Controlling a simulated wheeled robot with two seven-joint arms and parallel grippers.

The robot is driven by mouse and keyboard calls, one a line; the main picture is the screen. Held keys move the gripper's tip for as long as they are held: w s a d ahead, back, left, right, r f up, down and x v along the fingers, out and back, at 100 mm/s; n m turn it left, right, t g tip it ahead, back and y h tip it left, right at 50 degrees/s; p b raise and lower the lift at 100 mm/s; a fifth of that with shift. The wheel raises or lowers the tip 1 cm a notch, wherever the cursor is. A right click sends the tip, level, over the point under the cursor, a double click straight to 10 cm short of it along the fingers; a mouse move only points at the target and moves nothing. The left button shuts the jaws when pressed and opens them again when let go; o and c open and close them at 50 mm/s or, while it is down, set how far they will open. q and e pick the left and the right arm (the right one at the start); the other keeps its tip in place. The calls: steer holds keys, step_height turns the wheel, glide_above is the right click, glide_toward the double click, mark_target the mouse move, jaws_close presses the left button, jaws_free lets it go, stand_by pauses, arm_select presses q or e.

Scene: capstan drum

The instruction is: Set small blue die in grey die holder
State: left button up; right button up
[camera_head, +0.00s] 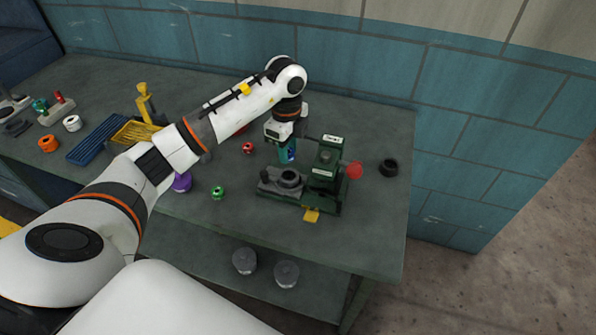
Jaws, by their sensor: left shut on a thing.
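My left gripper (287,154) reaches over the bench from the left and points down. It is shut on the small blue die (291,156), of which only a little shows between the fingers. The grey die holder (289,178) is a dark round seat on the base of the green machine (326,172). The gripper and die are just behind and above the holder in the picture; the exact gap is hard to tell. My right gripper is not in view.
A red ball-like knob (355,170) and a black ring (389,168) are right of the machine. Green (218,192), red (248,148) and purple (182,183) pieces lie to the left. Blue (92,139) and yellow (135,132) trays stand farther left. A tiled wall is behind.

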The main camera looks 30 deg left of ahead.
mark_target(289, 179)
arm_select(q)
step_height(289, 179, down, 2)
steer(key=shift+a, duration=0.1)
steer(key=f, duration=0.1)
steer(key=f+p, duration=0.1)
steer(key=f, duration=0.1)
steer(key=shift+d+f, duration=0.2)
steer(key=shift+f, duration=0.1)
steer(key=shift+a+f, duration=0.1)
steer(key=shift+f, duration=0.05)
steer(key=shift+f+b, duration=0.3)
steer(key=shift+f, duration=0.2)
steer(key=shift+s, duration=0.1)
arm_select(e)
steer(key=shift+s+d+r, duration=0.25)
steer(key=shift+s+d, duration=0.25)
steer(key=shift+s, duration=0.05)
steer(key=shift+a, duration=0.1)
arm_select(q)
steer(key=o, duration=0.9)
steer(key=shift+f, duration=0.1)
steer(key=shift+c, duration=0.2)
steer(key=shift+o, duration=1)
steer(key=shift+f, duration=0.1)
steer(key=shift+s, duration=0.1)
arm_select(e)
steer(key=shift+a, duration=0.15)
